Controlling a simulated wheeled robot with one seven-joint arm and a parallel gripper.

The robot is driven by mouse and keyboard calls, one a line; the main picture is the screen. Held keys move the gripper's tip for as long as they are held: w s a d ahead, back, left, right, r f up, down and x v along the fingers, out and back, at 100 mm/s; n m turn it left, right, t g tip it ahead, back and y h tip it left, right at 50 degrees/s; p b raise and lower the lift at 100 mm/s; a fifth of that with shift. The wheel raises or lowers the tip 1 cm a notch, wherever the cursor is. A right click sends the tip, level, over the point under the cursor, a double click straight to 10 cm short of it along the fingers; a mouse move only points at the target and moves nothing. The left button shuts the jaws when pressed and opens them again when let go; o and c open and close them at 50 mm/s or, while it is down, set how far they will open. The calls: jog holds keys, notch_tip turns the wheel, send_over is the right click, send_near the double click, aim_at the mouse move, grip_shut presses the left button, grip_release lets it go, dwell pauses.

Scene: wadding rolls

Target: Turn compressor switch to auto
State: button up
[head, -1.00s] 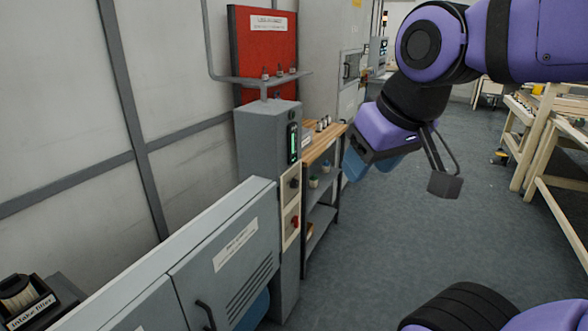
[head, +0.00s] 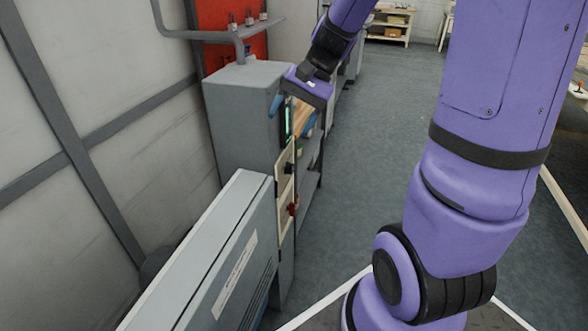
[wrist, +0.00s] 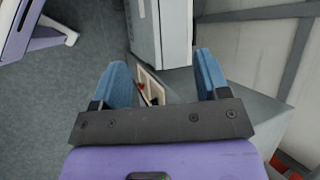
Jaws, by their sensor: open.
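A grey control cabinet (head: 238,125) stands by the wall, with a lit green display high on its front. Below are two cream switch plates. The upper plate has a dark knob (head: 288,168); the lower has a red switch (head: 292,209). I cannot read their markings or tell their settings. My gripper (head: 291,114) is open, its blue fingers near the display, above the knob in the picture. In the wrist view, the open fingers of my gripper (wrist: 161,68) frame the plates. The red switch (wrist: 141,86) and dark knob (wrist: 155,100) appear small between them, apart from the fingers.
A grey labelled enclosure (head: 225,245) stands in front of the cabinet. A pipe-like rail (head: 195,36) and red board (head: 215,60) are above and behind it. A shelf unit (head: 312,160) stands beyond. The floor (head: 390,120) to the right is open.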

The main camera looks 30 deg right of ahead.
jog(key=w+d+f+m+t+y, duration=0.35)
jog(key=w+d+f+m, duration=0.3)
jog(key=f, duration=0.45)
jog(key=w+d+f+m+t+y, duration=0.3)
jog(key=w+d+f+m+t, duration=0.2)
jog(key=d+f+m, duration=0.4)
jog(key=m+t+h, duration=0.2)
jog(key=m+t, duration=0.2)
jog(key=t, duration=0.1)
send_near(290, 168)
jog(key=w+d+f+x, duration=0.1)
jog(key=x, duration=0.8)
jog(key=c, duration=0.9)
